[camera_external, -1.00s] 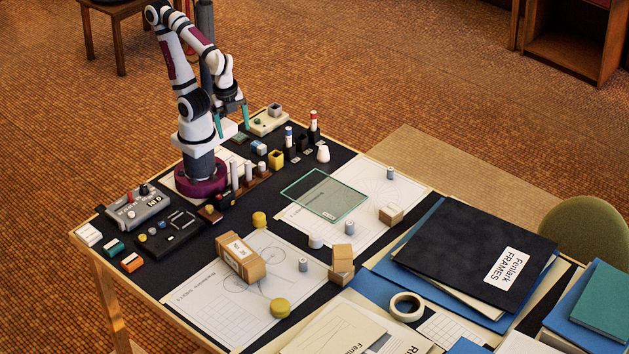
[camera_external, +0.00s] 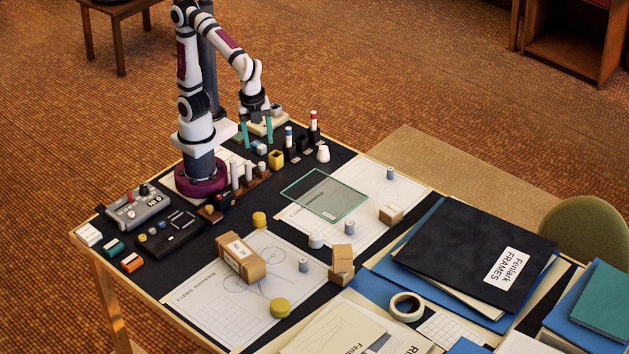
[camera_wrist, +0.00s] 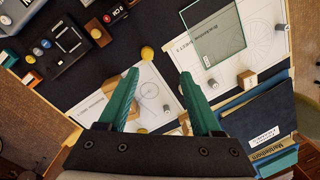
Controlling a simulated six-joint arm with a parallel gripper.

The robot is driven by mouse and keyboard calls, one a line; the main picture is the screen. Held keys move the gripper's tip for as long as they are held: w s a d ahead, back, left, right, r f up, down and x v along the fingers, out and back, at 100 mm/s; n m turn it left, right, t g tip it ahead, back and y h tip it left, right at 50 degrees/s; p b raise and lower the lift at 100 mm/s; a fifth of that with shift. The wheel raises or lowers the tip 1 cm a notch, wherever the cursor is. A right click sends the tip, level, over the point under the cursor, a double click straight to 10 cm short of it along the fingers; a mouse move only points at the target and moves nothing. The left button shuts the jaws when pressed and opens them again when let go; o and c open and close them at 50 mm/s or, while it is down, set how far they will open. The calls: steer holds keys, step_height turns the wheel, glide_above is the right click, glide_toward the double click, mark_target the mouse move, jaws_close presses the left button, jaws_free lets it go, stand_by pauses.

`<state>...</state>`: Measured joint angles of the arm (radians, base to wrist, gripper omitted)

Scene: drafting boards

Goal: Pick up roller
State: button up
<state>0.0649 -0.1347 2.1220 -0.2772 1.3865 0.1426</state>
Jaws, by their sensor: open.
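No thing is marked as the roller. Small grey cylinders stand upright on the drawing sheets: one near the glass plate's front corner (camera_external: 350,227), one at the far right (camera_external: 390,173), one on the near sheet (camera_external: 303,265). In the wrist view, grey cylinders show at the right (camera_wrist: 213,84) and upper right (camera_wrist: 281,27).
A glass plate (camera_external: 325,195) lies on the far sheet. Bottles and holders crowd the back edge. A black folder (camera_external: 475,250) lies at the right.

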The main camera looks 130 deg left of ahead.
steer(key=w+d+f+m, duration=0.1)
steer(key=w+d+f, duration=0.15)
steer(key=w, duration=0.45)
steer(key=w+d+f+m, duration=0.1)
steer(key=w+d, duration=0.2)
steer(key=w, duration=0.5)
steer(key=m+h, duration=0.1)
steer(key=m, duration=0.1)
glide_above(303, 261)
step_height(303, 261, down, 6)
step_height(303, 261, down, 16)
steer(key=shift+r, duration=0.2)
jaws_close()
